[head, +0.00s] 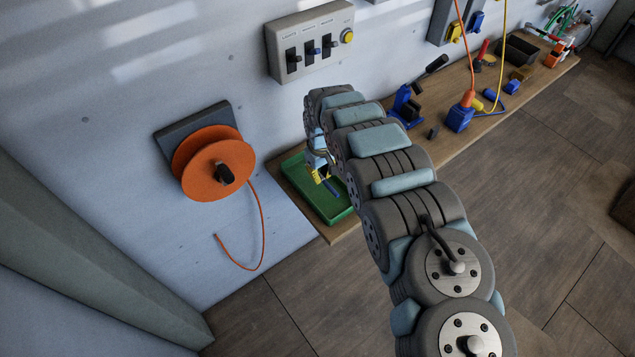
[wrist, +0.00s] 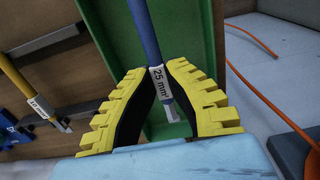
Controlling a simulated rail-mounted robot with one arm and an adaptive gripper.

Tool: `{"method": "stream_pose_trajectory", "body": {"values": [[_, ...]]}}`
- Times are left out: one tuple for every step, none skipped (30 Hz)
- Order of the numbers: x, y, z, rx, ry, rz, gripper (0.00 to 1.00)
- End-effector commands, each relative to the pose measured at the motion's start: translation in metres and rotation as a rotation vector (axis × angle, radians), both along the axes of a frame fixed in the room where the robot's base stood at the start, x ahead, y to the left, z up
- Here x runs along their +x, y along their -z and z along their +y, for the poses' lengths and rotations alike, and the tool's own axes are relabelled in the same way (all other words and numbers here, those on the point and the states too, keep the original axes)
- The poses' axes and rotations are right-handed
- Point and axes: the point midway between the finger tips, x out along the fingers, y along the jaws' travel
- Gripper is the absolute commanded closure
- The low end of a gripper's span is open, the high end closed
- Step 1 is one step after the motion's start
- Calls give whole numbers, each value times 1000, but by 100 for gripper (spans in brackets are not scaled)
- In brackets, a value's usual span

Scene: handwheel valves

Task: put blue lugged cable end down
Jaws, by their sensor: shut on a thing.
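My gripper (wrist: 157,78) has its yellow fingers closed around the blue lugged cable end (wrist: 148,35) in the wrist view. A white label reading "25 mm²" sits on the cable between the fingertips, and the grey lug points back toward the palm. Behind it is the green tray (wrist: 192,45). In the head view, my gripper (head: 322,174) is over the green tray (head: 325,215) at the near end of the bench, and the blue cable (head: 331,187) shows below the fingers. My arm covers part of the tray. I cannot tell whether the cable touches it.
A yellow labelled cable (wrist: 14,78) lies left of the tray in the wrist view. An orange reel (head: 218,170) with a hanging cable is on the wall at left. A switch box (head: 311,42) is above. Tools and a blue block (head: 459,118) stand along the wooden bench (head: 345,230).

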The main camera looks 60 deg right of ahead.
Motion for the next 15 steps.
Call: {"method": "stream_pose_trajectory", "body": {"values": [[4,5,1,1,-3,-4,100],[6,6,0,2,-3,-5,100],[8,7,-1,1,-4,-6,100],[9,8,-1,0,-4,-6,100],[9,9,-2,1,-3,-4,100],[9,10,-2,3,-3,-4,100],[10,11,-2,3,-3,-3,100],[10,11,-2,3,-2,-4,100],[11,12,-3,2,-2,-3,100],[11,12,-3,2,-2,-3,100],[11,12,-3,1,-2,-4,100],[12,12,-3,0,-2,-4,100],[12,12,-4,0,-2,-4,100],[12,13,-4,0,-2,-4,100],[12,13,-4,0,-2,-4,100]]}}
